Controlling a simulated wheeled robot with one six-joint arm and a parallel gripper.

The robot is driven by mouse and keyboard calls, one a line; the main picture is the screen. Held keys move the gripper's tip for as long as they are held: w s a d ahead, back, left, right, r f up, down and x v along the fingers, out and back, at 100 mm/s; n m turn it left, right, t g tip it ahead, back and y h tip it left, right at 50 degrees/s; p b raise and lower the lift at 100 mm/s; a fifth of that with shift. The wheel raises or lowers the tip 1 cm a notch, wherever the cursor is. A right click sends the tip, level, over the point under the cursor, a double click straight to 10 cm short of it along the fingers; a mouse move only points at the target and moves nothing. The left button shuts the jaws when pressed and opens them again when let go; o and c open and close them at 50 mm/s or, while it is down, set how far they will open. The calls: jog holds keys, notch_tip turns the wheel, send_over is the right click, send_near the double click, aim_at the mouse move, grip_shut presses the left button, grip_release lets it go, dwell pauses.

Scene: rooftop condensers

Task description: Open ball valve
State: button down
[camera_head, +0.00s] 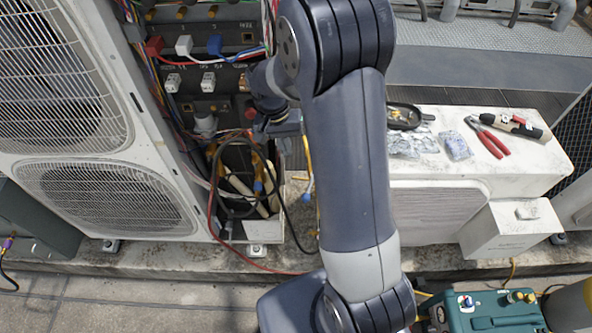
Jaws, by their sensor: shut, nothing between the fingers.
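My gripper (282,129) is in front of the open side of the large condenser, just above the lower pipe opening. It is small and dark in this view, and its fingers look shut with nothing held. I cannot pick out the ball valve with certainty. Yellow-and-blue fittings (258,186) show among pipes and hoses in the lower opening, below my gripper. A thin yellow piece with a blue end (307,178) stands just right of that opening. My arm hides part of this area.
The large condenser (140,130) stands left with wires and loose hoses hanging. A low white unit (540,165) at right carries red pliers (488,138), a dark tool (520,127), small bags and a black tray (403,116). A teal machine (490,314) sits at bottom right.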

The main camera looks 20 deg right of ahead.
send_near(307, 193)
jog(key=w+a+f, duration=0.1)
jog(key=w+f, duration=0.3)
jog(key=shift+s+d+f+p, duration=0.25)
jog(key=shift+s+f+p, duration=0.15)
jog(key=shift+s+f, duration=0.4)
jog(key=shift+s+d+f+p, duration=0.35)
jog(key=shift+s+f, duration=0.25)
jog(key=shift+s, duration=0.25)
jog(key=shift+s+f+n+h+b, duration=0.3)
jog(key=shift+n+h+b, duration=0.35)
jog(key=shift+b, duration=0.7)
jog(key=n+b, duration=0.1)
jog(key=h+b, duration=0.1)
jog(key=b, duration=0.1)
jog(key=shift+s+d+f+n+h, duration=0.25)
jog(key=shift+f+n, duration=0.1)
jog(key=shift+f, duration=0.05)
jog(key=b, duration=0.1)
jog(key=n+h+b, duration=0.1)
jog(key=shift+s+d+b, duration=0.2)
jog(key=shift+s+b, duration=0.05)
jog(key=shift+b, duration=0.05)
jog(key=shift+s+d+n+h+b, duration=0.15)
jog(key=shift+d+n+h+b, duration=0.05)
jog(key=shift+n+h+b, duration=0.3)
jog(key=shift+r+t, duration=0.1)
jog(key=shift+t, duration=0.2)
